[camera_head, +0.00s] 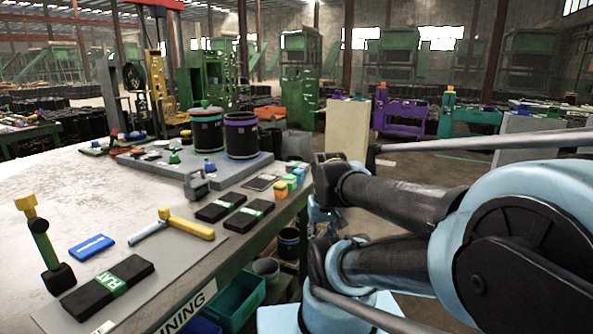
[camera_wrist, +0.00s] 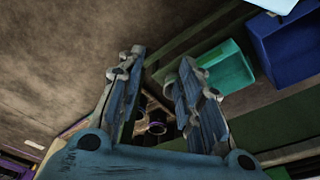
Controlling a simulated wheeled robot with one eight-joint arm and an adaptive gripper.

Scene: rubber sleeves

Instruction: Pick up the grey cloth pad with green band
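Three dark, flat pads with green bands lie on the table in the head view. The largest pad (camera_head: 92,297), with "FLAT" on its band, is at the front left on a grey mat. Two smaller pads (camera_head: 220,207) and (camera_head: 248,217) lie side by side near the table's right edge. They look nearly black, and I cannot tell which is the grey cloth one. My gripper (camera_wrist: 160,65) is open and empty in the wrist view, its fingers apart. It points down beside the table, away from the pads. In the head view my arm hides most of it. No pad shows in the wrist view.
Around the pads are a hammer (camera_head: 172,226), a blue block (camera_head: 91,247), a green-handled tool (camera_head: 44,243) and small colored bottles (camera_head: 290,183). Two black rolls (camera_head: 241,135) and (camera_head: 207,131) stand behind. Teal (camera_wrist: 225,68) and blue bins (camera_wrist: 287,50) sit below the table.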

